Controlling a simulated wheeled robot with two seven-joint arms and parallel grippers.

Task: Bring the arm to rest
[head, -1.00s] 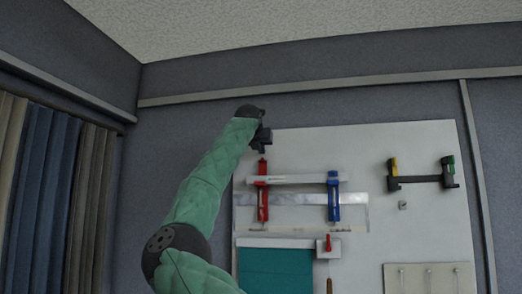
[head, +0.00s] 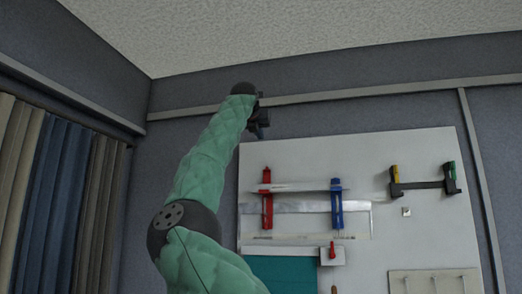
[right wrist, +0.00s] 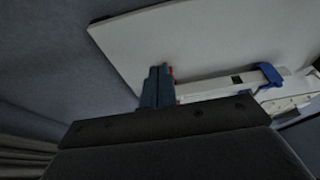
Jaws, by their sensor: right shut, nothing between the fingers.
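My right arm, in a green padded sleeve, reaches up from the bottom of the head view. My right gripper (head: 262,126) is at its top end, small and dark, against the grey wall by the upper left corner of the white board (head: 400,155). In the right wrist view its two fingers (right wrist: 158,88) are together, with nothing seen between them. My left gripper is not in view.
The board carries a red clamp (head: 267,210), a blue clamp (head: 337,208), a dark clamp bar (head: 422,186) and a teal panel (head: 285,272). Curtains (head: 60,200) hang at the left. No table shows.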

